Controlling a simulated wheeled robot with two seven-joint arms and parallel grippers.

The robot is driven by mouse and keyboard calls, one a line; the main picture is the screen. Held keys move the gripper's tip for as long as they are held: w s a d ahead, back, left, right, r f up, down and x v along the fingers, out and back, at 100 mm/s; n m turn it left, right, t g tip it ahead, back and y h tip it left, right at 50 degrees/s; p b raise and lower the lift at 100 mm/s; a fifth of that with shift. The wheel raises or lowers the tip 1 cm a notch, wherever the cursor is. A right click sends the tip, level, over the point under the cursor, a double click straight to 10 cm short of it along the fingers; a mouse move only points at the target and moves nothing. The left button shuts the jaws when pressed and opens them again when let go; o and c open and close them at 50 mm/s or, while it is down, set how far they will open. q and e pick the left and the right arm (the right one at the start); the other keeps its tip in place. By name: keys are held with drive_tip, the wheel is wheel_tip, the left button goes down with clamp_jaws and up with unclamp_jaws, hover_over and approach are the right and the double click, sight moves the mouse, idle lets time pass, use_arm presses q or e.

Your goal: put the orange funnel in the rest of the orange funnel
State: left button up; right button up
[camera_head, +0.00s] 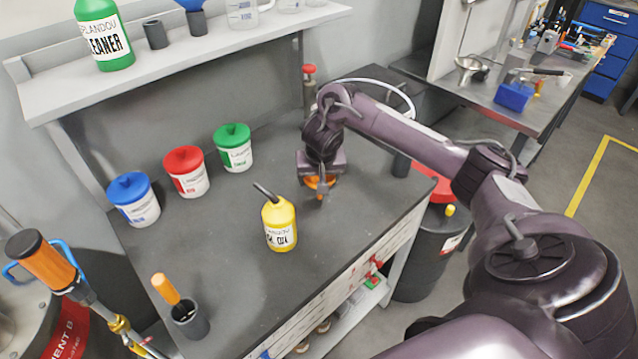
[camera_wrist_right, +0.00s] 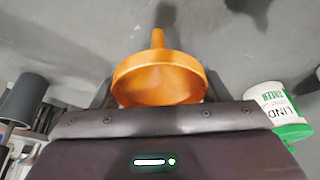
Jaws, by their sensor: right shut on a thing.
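The orange funnel (camera_head: 320,184) is in my right gripper (camera_head: 320,178), above the back right part of the dark bench. In the right wrist view the funnel (camera_wrist_right: 158,78) shows its wide rim between the fingers (camera_wrist_right: 158,90), with its spout pointing away from the gripper. An empty-looking dark grey cup (camera_head: 155,34) stands on the upper shelf beside a similar cup (camera_head: 197,23) that holds a blue funnel (camera_head: 190,4). Another dark grey cylinder (camera_head: 401,164) stands near the bench's right end. Which one is the orange funnel's rest I cannot tell. My left gripper is out of view.
Blue-lidded (camera_head: 136,203), red-lidded (camera_head: 187,173) and green-lidded (camera_head: 233,149) tubs line the bench's back. A yellow bottle (camera_head: 279,225) stands mid-bench. A cup (camera_head: 188,318) with an orange-handled tool is front left. A green cleaner bottle (camera_head: 103,35) is on the shelf.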

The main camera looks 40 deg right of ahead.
drive_tip(key=shift+w+f, duration=0.1)
drive_tip(key=shift+f, duration=0.65)
drive_tip(key=o, duration=0.9)
drive_tip(key=shift+f, duration=0.15)
drive_tip(key=shift+o, duration=0.2)
